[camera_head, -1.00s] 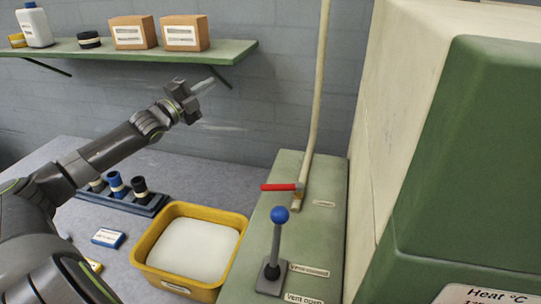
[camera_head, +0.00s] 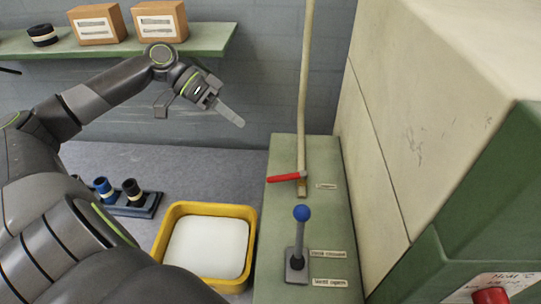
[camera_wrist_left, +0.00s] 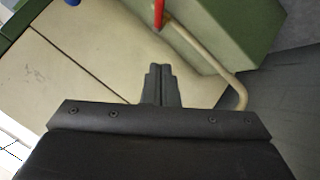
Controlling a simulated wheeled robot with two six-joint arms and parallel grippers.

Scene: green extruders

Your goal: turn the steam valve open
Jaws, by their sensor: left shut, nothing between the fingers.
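The steam valve's red lever handle (camera_head: 286,177) sits at the foot of a cream vertical pipe (camera_head: 304,80) on a green ledge, pointing left across the pipe. In the left wrist view the red handle (camera_wrist_left: 158,14) shows at the top edge, with the pipe (camera_wrist_left: 205,55) bending beside it. My left gripper (camera_head: 231,115) is up and to the left of the handle, apart from it, pointing down and right. Its fingers are shut and empty, and they show in the left wrist view (camera_wrist_left: 161,72). My right gripper is not in view.
A blue-knobbed lever (camera_head: 302,214) stands on the green ledge (camera_head: 280,255) in front of the valve. A yellow tub (camera_head: 206,286) is at its left. A shelf with boxes (camera_head: 97,23) is behind my left arm. A large cream and green machine (camera_head: 400,90) bounds the right.

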